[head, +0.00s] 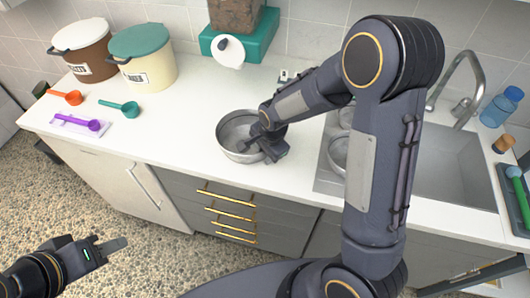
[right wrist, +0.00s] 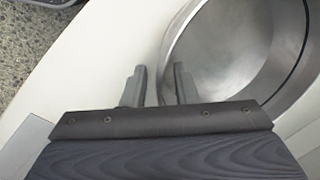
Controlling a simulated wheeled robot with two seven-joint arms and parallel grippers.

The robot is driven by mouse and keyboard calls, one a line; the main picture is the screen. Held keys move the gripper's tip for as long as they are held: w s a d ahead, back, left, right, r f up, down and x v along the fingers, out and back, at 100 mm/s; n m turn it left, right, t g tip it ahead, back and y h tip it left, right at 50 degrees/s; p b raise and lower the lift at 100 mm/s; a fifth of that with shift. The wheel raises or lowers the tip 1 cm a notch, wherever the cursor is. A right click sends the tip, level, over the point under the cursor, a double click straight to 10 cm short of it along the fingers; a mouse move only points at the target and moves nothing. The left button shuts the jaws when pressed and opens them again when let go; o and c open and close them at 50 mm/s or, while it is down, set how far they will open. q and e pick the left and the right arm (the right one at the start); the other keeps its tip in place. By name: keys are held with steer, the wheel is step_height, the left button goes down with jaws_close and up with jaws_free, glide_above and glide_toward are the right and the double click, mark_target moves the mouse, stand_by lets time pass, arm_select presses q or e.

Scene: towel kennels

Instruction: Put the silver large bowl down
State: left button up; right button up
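The silver large bowl (head: 232,133) stands upright on the white counter (head: 180,130), left of the sink, and looks empty. It also fills the upper right of the right wrist view (right wrist: 225,55). My right gripper (head: 272,150) is at the bowl's near right rim. In the right wrist view its two fingers (right wrist: 160,85) stand apart, one outside the bowl and one over its inside, with the rim between them. A gap shows between the fingers. My left gripper (head: 112,246) hangs over the floor at lower left, away from the counter; its finger gap is not clear.
A sink (head: 445,165) lies to the right, with metal bowls (head: 338,152) at its left side, partly behind my right arm. Two canisters (head: 143,65), an orange scoop (head: 70,97), a green scoop (head: 128,108) and a purple scoop (head: 88,124) are at left. Counter left of the bowl is clear.

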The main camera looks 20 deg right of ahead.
steer(key=shift+r, duration=0.7)
steer(key=v, duration=1.1)
steer(key=s+d+r+n+t+y, duration=0.1)
steer(key=s+r+n, duration=0.1)
steer(key=s+n, duration=0.4)
steer(key=s+d+r+n+t+y, duration=0.1)
steer(key=s+n, duration=0.5)
steer(key=s, duration=0.8)
steer(key=shift+s+d+r+t+y, duration=0.4)
steer(key=shift+d+r+t, duration=0.15)
steer(key=shift+r+t, duration=0.25)
steer(key=shift+r, duration=0.1)
